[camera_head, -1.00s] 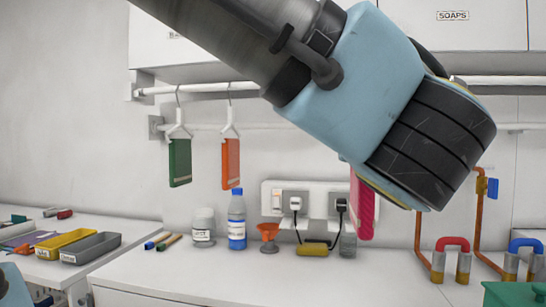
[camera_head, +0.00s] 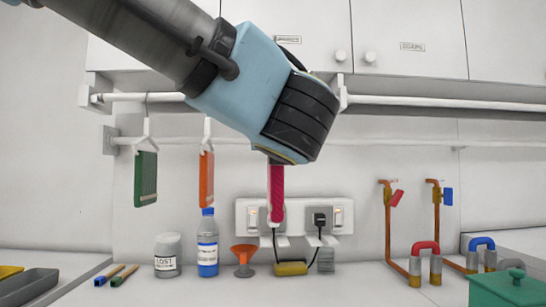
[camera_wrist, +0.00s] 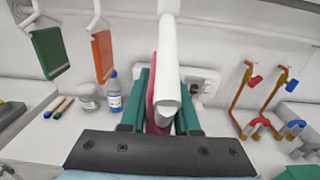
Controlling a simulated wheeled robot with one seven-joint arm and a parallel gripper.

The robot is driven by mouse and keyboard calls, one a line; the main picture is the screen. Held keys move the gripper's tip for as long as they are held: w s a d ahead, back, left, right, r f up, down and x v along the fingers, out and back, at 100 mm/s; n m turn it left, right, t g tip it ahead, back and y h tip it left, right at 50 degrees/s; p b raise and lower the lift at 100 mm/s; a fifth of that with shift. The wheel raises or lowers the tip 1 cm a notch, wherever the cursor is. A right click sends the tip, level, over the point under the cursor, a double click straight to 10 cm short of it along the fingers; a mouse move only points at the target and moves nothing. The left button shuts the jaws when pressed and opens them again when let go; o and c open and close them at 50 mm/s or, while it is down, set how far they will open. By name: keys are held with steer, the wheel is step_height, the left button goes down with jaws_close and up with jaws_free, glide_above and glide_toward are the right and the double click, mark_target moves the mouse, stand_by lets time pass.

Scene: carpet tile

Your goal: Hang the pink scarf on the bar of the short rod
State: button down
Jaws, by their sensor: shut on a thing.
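The pink scarf (camera_head: 276,193) hangs below my gripper in the head view, seen narrow and nearly edge-on in front of the wall sockets. In the wrist view, the pink scarf (camera_wrist: 151,90) shows beside a white bar-like piece (camera_wrist: 168,60), between the two green fingers of my gripper (camera_wrist: 163,112). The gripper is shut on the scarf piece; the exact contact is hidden. The white short rod (camera_head: 135,97) runs under the cabinet at left; my arm hides its right part. A green scarf (camera_head: 146,178) and an orange scarf (camera_head: 206,178) hang on white hangers at left.
A longer white rod (camera_head: 440,101) runs at right below the cabinet (camera_head: 410,35). A thin rail (camera_head: 400,142) lies lower on the wall. A jar (camera_head: 167,256), a blue-capped bottle (camera_head: 208,245), an orange funnel (camera_head: 243,254) and copper pipes (camera_head: 388,230) stand on the counter below.

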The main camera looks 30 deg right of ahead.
steer(key=f+p+x, duration=0.1)
steer(key=f+x, duration=0.1)
steer(key=x, duration=2.6)
steer(key=shift+w, duration=0.2)
steer(key=shift+d+f, duration=0.1)
steer(key=c, duration=0.6)
jaws_free()
steer(key=shift+o, duration=0.2)
steer(key=shift+s, duration=0.1)
